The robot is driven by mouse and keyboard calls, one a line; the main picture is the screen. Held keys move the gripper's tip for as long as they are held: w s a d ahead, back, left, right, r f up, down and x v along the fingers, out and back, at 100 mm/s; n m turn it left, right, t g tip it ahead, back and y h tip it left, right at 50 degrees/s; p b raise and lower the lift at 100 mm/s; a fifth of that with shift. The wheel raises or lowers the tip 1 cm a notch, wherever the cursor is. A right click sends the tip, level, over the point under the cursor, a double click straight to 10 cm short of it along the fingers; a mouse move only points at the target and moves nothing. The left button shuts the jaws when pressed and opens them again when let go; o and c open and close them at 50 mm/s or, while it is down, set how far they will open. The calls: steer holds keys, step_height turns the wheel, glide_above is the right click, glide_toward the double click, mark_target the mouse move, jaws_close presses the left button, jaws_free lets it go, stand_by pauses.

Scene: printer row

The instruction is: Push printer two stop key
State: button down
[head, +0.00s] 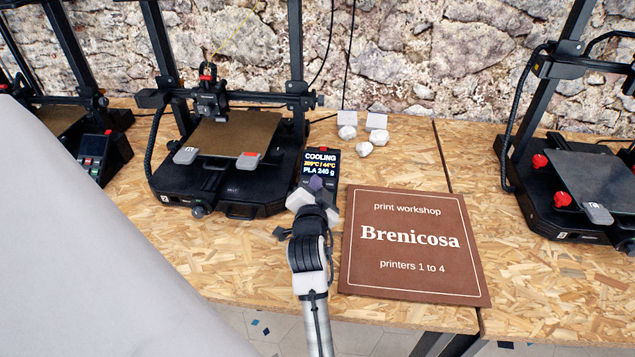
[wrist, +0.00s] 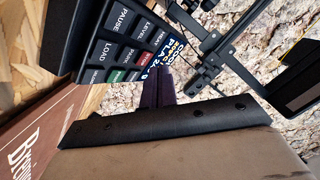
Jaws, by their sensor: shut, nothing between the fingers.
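The middle printer (head: 225,170) has a control panel (head: 322,160) at its right front; its screen reads COOLING, PLA 240 g. My gripper (head: 317,186) is in front of the panel's lower part and hides its keys in the head view. In the wrist view the panel (wrist: 128,42) is turned on its side, with dark keys reading PAUSE, LEVEL, HEAT and LOAD and small coloured keys near its lower edge. My dark fingers (wrist: 160,88) are shut and empty beside the screen end; contact cannot be told.
A brown sign (head: 410,245) lies right of the panel, close to my gripper. White lumps and small cards (head: 363,135) lie behind. Another printer (head: 585,185) stands at right, and one with a panel (head: 95,155) at left. Bare table shows in front of the middle printer.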

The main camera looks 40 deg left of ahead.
steer(key=shift+s+d+r+p, duration=0.25)
steer(key=shift+s+r+p, duration=0.25)
steer(key=shift+r, duration=0.15)
steer(key=shift+s+d+r+p, duration=0.35)
steer(key=shift+r+p, duration=0.1)
steer(key=shift+r, duration=0.2)
steer(key=shift+s+d+r+p, duration=0.2)
steer(key=shift+s+r+p, duration=0.3)
steer(key=shift+r, duration=0.15)
